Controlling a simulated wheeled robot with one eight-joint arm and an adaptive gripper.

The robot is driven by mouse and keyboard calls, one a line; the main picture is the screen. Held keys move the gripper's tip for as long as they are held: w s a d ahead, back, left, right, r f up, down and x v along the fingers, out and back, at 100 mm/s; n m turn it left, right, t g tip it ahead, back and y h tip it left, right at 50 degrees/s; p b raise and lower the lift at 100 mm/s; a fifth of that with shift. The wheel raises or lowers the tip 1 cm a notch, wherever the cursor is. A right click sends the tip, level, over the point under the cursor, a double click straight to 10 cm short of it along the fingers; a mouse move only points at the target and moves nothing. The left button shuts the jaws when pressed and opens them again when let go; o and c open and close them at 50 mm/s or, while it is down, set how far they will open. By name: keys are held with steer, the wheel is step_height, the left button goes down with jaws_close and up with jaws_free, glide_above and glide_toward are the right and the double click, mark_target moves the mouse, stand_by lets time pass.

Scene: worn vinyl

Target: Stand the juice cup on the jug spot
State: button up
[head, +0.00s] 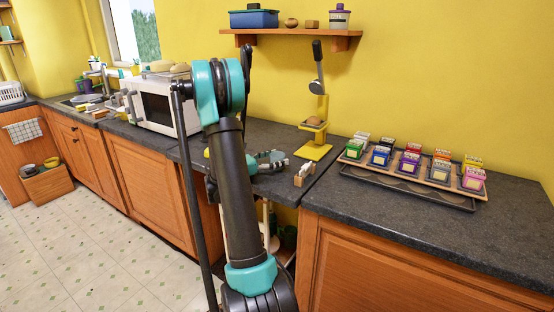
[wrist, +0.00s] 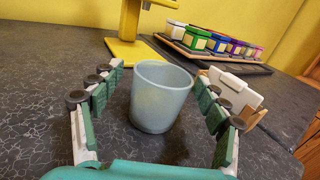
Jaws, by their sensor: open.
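The juice cup, a plain pale grey-blue cup (wrist: 160,97), stands upright on the dark counter in the wrist view. My gripper (wrist: 158,78) is open, with its green-padded fingers on either side of the cup. There is a gap on both sides, so it is not gripped. In the head view my gripper (head: 270,160) is low over the counter, and I cannot make out the cup clearly there. A yellow stand with a flat base plate (wrist: 134,50) is just beyond the cup; it also shows in the head view (head: 314,153). I see no marking that names the jug spot.
A wooden holder with a white card (wrist: 236,92) stands close by my right finger. A tray (head: 400,186) of several coloured boxes is on the right. A white microwave (head: 190,118) is on the left. A shelf (head: 290,34) hangs above the stand.

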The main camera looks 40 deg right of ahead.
steer(key=shift+a, duration=0.15)
steer(key=shift+w+a, duration=0.15)
steer(key=shift+a, duration=1.1)
steer(key=shift+w+a, duration=0.2)
steer(key=shift+a, duration=1.1)
steer(key=shift+w+a, duration=0.15)
steer(key=shift+a, duration=1.1)
steer(key=shift+a, duration=0.1)
steer(key=w+a, duration=0.1)
steer(key=a, duration=1)
steer(key=shift+w+a, duration=0.3)
steer(key=shift+a, duration=0.05)
